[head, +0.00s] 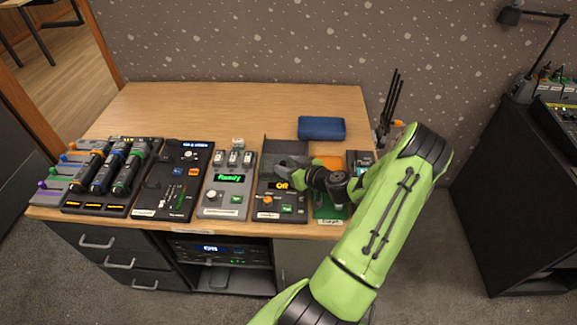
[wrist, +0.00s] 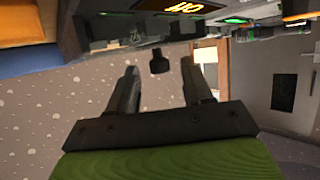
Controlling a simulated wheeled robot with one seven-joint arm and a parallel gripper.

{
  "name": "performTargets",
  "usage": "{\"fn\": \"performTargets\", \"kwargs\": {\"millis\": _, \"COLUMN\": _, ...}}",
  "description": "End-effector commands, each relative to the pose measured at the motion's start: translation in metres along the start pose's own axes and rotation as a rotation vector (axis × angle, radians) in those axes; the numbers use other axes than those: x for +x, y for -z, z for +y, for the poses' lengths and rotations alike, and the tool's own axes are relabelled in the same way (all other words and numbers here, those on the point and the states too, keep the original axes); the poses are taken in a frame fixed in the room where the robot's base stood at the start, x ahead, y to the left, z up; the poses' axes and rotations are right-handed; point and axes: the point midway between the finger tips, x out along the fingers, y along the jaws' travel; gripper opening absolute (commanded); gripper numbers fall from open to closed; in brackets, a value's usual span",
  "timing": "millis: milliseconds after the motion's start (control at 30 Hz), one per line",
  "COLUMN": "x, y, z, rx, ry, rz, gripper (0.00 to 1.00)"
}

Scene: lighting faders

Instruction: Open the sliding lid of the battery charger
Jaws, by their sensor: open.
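My gripper (head: 290,163) reaches in from the right, low over a dark device with a lit display (head: 283,185). The wrist view shows its two fingers (wrist: 160,75) apart, with nothing held between them. A dark grey panel (head: 284,144) stands at the back of this device, just behind my gripper. The device's small label is too small to read, so I cannot tell for certain that it is the battery charger. In the wrist view its orange display (wrist: 170,7) shows at the top edge. My gripper hides part of the device's top, and contact cannot be told.
Left of it stand a panel with a green display (head: 231,178), a fader panel (head: 175,185) and a rack of thick handheld units (head: 112,165). A blue case (head: 321,128) lies behind. My arm partly covers a green device (head: 328,207). The desk's back left (head: 190,108) is clear.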

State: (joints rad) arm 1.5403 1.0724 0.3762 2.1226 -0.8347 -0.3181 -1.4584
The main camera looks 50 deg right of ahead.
Motion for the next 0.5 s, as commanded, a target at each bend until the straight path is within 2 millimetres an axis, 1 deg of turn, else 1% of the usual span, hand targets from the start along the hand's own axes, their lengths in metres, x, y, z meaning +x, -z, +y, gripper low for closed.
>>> {"fn": "performTargets", "kwargs": {"millis": 200, "x": 0.0012, "y": 0.0002, "z": 0.0001, "rx": 0.000, "ry": 0.000, "rz": 0.000, "gripper": 0.50}}
{"fn": "performTargets", "kwargs": {"millis": 233, "x": 0.0012, "y": 0.0002, "z": 0.0001, "rx": 0.000, "ry": 0.000, "rz": 0.000, "gripper": 0.49}}
{"fn": "performTargets", "kwargs": {"millis": 500, "x": 0.0009, "y": 0.0003, "z": 0.0000, "rx": 0.000, "ry": 0.001, "rz": 0.000, "gripper": 0.07}}
